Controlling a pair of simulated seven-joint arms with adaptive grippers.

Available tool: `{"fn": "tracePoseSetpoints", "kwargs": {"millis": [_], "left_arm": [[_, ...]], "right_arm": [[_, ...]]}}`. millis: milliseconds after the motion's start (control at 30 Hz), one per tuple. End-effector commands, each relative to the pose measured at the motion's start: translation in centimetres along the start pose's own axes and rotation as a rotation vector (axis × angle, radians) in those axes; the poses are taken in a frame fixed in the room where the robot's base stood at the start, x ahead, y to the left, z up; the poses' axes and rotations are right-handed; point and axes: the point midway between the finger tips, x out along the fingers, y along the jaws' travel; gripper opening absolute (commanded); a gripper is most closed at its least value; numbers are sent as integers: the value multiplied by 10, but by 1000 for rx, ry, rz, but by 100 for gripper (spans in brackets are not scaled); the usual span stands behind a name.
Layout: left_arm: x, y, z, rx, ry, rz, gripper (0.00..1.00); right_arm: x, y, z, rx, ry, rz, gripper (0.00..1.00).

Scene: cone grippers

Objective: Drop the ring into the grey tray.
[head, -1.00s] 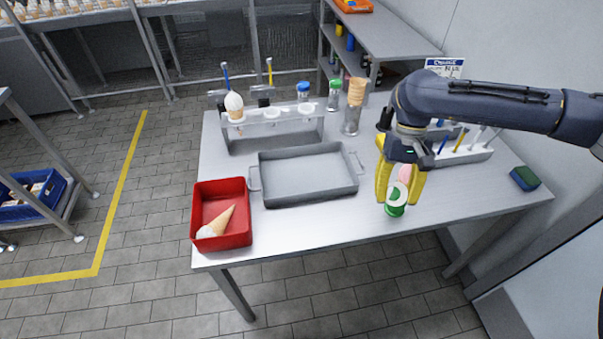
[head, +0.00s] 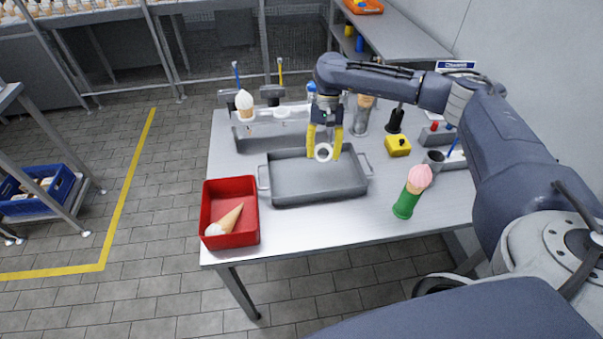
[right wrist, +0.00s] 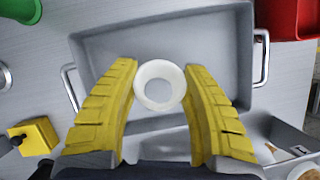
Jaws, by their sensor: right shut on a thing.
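The white ring (head: 323,152) is held between the yellow fingers of my right gripper (head: 324,150) in the head view. In the right wrist view the ring (right wrist: 160,86) sits between the two fingertips (right wrist: 160,90). My right gripper is shut on it, above the grey tray (head: 300,195). The tray is empty, with a handle at each side, and its floor also shows behind the ring in the right wrist view (right wrist: 215,50). My left gripper is not in view.
A red bin (head: 230,240) with an ice cream cone inside stands left of the tray. A pink-topped cone (head: 418,181) stands in a green holder (head: 405,205) to the right. A yellow block (head: 398,146) and a grey rack (head: 270,134) stand farther back.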

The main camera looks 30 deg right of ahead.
Motion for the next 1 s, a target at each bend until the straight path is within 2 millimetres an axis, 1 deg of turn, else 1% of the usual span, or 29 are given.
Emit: {"fn": "tracePoseSetpoints", "kwargs": {"millis": [167, 533, 700, 1000], "left_arm": [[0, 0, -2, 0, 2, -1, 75], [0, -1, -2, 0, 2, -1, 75], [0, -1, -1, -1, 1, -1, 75], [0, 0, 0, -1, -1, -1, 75]], "right_arm": [[6, 4, -6, 15, -2, -4, 28], [38, 4, -19, 15, -3, -3, 28], [48, 4, -24, 14, -2, -4, 28], [55, 4, -27, 14, 0, -3, 28]]}}
